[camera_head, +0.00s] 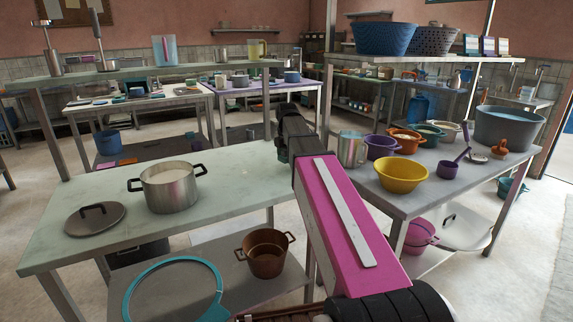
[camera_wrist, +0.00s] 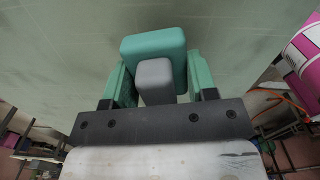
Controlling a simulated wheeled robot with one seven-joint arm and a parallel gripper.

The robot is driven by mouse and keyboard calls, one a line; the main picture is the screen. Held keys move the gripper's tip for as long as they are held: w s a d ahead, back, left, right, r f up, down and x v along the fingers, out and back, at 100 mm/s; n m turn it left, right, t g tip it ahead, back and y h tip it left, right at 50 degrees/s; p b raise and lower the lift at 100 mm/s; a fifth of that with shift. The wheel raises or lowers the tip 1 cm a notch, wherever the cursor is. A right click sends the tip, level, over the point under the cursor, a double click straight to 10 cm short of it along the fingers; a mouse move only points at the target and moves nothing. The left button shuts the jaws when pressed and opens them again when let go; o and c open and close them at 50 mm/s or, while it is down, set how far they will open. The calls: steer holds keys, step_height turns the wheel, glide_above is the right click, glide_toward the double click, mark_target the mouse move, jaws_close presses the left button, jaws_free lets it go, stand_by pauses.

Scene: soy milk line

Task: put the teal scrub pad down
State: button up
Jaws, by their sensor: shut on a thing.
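In the wrist view my gripper (camera_wrist: 157,65) is shut on the teal scrub pad (camera_wrist: 152,43), with a green finger on each side. A grey block-like part (camera_wrist: 155,80) shows on the pad's near side. A plain pale green surface fills the view behind the pad; I cannot tell whether the pad touches it. In the head view my arm reaches over the right end of the pale green table (camera_head: 235,178) and hides most of the gripper and pad.
A steel pot (camera_head: 170,190) and a lid (camera_head: 95,219) stand on the left part of this table. The table's middle is clear. The right table carries a steel jug (camera_head: 352,149), a yellow bowl (camera_head: 402,176), a purple bowl (camera_head: 381,147) and a large grey tub (camera_head: 508,128).

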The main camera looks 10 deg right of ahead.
mark_target(287, 170)
steer(key=shift+f, duration=1.6)
steer(key=shift+s+f, duration=0.1)
steer(key=shift+f, duration=0.5)
